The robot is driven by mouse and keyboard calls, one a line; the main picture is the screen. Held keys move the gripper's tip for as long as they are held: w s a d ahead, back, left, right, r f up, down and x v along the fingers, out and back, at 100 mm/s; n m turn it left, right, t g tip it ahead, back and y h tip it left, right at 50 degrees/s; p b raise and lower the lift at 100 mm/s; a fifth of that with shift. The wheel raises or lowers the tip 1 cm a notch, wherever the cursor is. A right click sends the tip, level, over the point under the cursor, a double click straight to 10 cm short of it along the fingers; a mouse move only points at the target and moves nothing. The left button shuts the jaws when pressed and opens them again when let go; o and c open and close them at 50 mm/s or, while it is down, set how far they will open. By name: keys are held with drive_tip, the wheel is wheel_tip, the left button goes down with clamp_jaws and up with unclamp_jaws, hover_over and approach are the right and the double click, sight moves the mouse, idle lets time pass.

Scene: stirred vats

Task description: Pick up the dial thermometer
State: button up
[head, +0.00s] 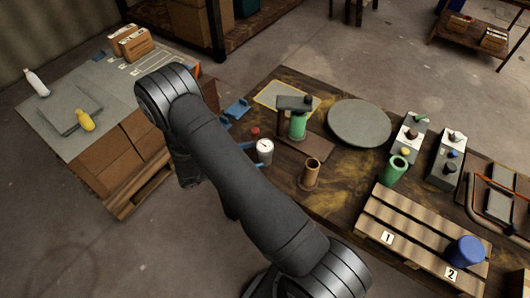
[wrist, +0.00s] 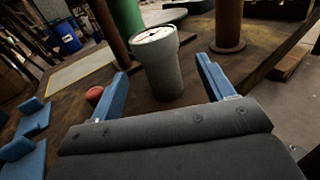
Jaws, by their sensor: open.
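The dial thermometer (head: 265,152) is a pale grey cylinder with a white dial face on top. It stands upright on the dark wooden table, and it also shows in the wrist view (wrist: 160,70), near the middle. My gripper (wrist: 163,70) has two blue fingers, open, with the thermometer's body standing just beyond and between the fingertips. No finger clearly touches it. In the head view only a bit of blue finger shows beside the thermometer; my arm hides most of the gripper.
A small red object (wrist: 94,94) lies left of the left finger. A brown cylinder (head: 311,174) stands right of the thermometer, and a green cylinder (head: 298,127) stands behind it. Blue brackets (head: 237,108) lie at the back left. A slatted pallet (head: 405,232) is at the right.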

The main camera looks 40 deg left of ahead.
sight(270, 150)
drive_tip(key=shift+x, duration=3.5)
drive_tip(key=shift+r, duration=0.1)
drive_tip(key=c, duration=1.2)
drive_tip(key=shift+c, duration=0.3)
